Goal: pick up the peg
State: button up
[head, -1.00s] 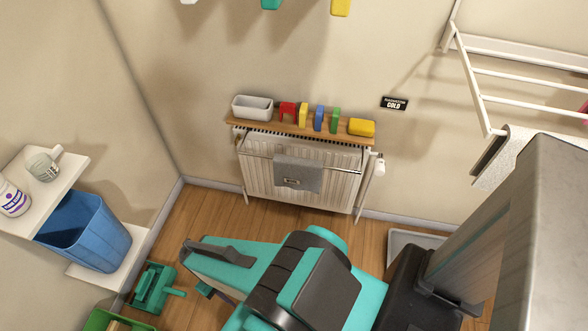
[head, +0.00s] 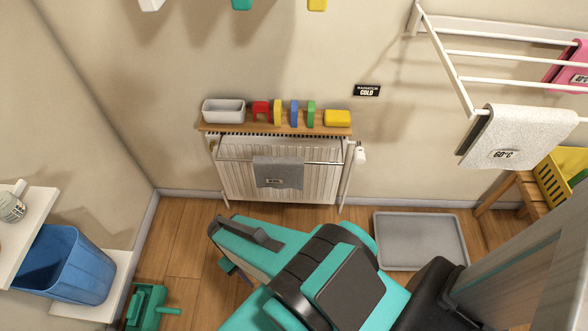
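No object is plainly a peg. Small coloured pieces stand on the wooden shelf (head: 273,130) over the radiator: a red arch (head: 261,111), a yellow piece (head: 278,112), a blue one (head: 295,113) and a green one (head: 311,113). A yellow block (head: 337,118) lies at the shelf's right end. My teal and black arm comes in from the bottom. My gripper (head: 232,268) is mostly hidden beneath the arm's end, low in front of the radiator. Its fingers do not show clearly, and I cannot tell if it holds anything.
A grey bin (head: 223,111) is on the shelf; a cloth (head: 278,172) hangs on the radiator (head: 235,185). A grey tray (head: 421,240) lies on the floor. A blue bucket (head: 65,265) is left; a drying rack (head: 455,80) and yellow basket (head: 552,185) are right.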

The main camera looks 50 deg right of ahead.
aim_at(258, 107)
jog(key=u, duration=0.85)
jog(key=k, duration=0.1)
jog(key=z, duration=2.1)
jog(key=k, duration=0.9)
jog(key=u, duration=0.15)
jog(key=i, duration=0.7)
